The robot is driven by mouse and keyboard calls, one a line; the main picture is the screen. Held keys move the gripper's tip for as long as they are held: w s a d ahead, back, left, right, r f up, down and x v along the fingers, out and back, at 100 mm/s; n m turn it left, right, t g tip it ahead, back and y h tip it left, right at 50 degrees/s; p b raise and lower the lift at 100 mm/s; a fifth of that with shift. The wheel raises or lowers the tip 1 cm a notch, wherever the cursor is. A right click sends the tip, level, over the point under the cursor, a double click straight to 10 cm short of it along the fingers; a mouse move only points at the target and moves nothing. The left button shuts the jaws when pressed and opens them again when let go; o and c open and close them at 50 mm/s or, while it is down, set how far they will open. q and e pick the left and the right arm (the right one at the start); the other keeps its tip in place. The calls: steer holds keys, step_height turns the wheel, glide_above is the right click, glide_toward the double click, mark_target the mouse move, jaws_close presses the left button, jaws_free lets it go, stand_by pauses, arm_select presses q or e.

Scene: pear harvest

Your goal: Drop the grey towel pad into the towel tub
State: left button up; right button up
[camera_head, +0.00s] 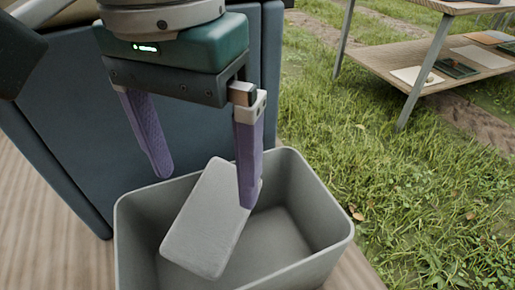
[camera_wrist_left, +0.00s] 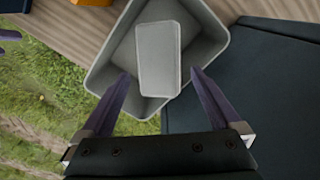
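The grey towel pad (camera_head: 205,225) is a light, rounded block, tilted, within the outline of the grey towel tub (camera_head: 313,190). I cannot tell whether it rests in the tub or is still above its floor. My left gripper (camera_head: 205,188) hangs over the tub with its purple fingers spread wide. One finger overlaps the pad's right edge in the head view. In the left wrist view the pad (camera_wrist_left: 158,58) lies beyond the open fingertips (camera_wrist_left: 160,76), with gaps on both sides, inside the tub (camera_wrist_left: 211,40). A purple finger-like part (camera_wrist_left: 9,35), possibly of my right gripper, shows at the left edge.
The tub stands on a wooden surface (camera_head: 50,245) beside a dark blue box-like panel (camera_head: 200,130). Grass (camera_head: 400,180) lies to the right. A wooden shelf table (camera_head: 405,58) with flat trays stands at the back right. An orange object (camera_wrist_left: 92,2) shows at the wrist view's top.

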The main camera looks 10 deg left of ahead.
arm_select(q)
step_height(320, 180, up, 10)
steer(key=p, duration=0.1)
stand_by(0.5)
steer(key=shift+p, duration=0.3)
